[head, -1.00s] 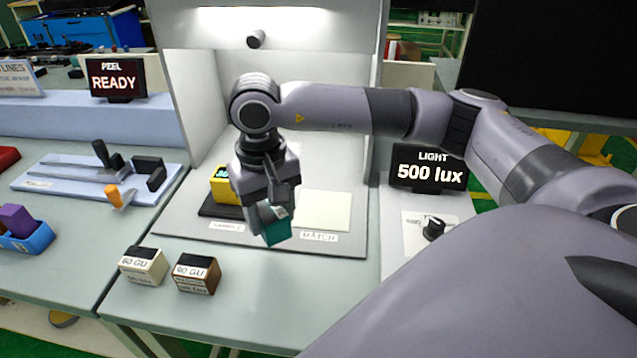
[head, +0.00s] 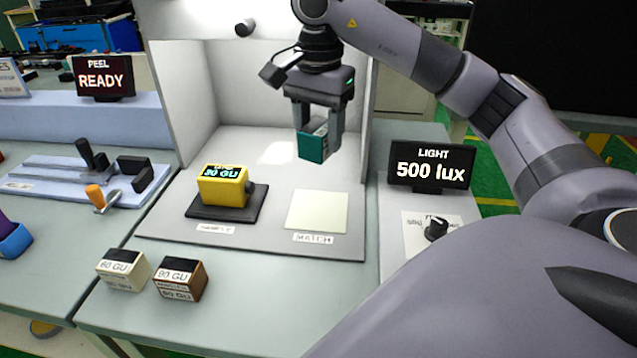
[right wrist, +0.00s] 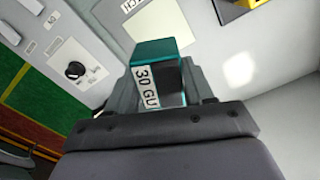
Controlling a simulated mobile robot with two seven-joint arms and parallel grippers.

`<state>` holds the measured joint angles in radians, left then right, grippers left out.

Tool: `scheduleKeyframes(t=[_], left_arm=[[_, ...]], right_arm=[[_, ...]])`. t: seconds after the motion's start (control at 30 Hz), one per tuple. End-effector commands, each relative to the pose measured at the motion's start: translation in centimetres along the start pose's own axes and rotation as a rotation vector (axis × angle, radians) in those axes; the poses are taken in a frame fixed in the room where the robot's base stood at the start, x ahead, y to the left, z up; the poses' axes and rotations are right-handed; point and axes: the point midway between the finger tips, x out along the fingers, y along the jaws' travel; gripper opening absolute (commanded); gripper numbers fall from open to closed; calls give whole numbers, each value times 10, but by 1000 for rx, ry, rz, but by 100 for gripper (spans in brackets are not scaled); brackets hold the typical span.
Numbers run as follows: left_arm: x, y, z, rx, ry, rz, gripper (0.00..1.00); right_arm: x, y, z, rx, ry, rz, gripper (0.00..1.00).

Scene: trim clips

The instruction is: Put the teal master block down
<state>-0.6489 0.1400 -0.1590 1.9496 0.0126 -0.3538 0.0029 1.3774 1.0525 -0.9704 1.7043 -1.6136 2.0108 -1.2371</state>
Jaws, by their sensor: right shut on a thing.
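The teal master block (head: 312,146) is held in the air inside the light booth, above and behind the pale MATCH square (head: 317,211). My right gripper (head: 318,135) points down and is shut on the block, one finger on each side. In the right wrist view the teal block (right wrist: 160,52) shows its "30 GU" label between the fingers (right wrist: 163,85), with the MATCH square (right wrist: 158,27) beyond it. The MATCH square is bare. My left gripper is not in view.
A yellow meter (head: 224,186) reading 30 GU sits on a dark pad left of the square. Two blocks, white-and-black (head: 123,270) and brown (head: 181,279), stand at the bench front. A light display (head: 431,166) and knob (head: 437,228) are at the right. Booth walls enclose the back.

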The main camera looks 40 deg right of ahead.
Motion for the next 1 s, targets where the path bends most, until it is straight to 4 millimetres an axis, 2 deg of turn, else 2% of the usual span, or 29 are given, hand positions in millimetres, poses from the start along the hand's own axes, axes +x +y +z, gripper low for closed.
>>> scheduleKeyframes(t=[0.03, 0.2, 0.33, 0.57, 0.8, 1.0], left_arm=[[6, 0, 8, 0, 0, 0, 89], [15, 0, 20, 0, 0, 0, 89], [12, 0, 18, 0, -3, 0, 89], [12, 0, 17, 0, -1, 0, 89], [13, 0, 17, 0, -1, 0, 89], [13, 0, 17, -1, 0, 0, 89]], right_arm=[[18, 0, 1, -2, -3, 3, 14], [51, 0, 1, -2, -3, 3, 14], [72, 1, 0, -1, 0, 3, 14], [92, 0, 0, -1, 1, 1, 14], [125, 0, 0, -2, 0, 0, 14], [128, 0, 0, -3, 0, -2, 14]])
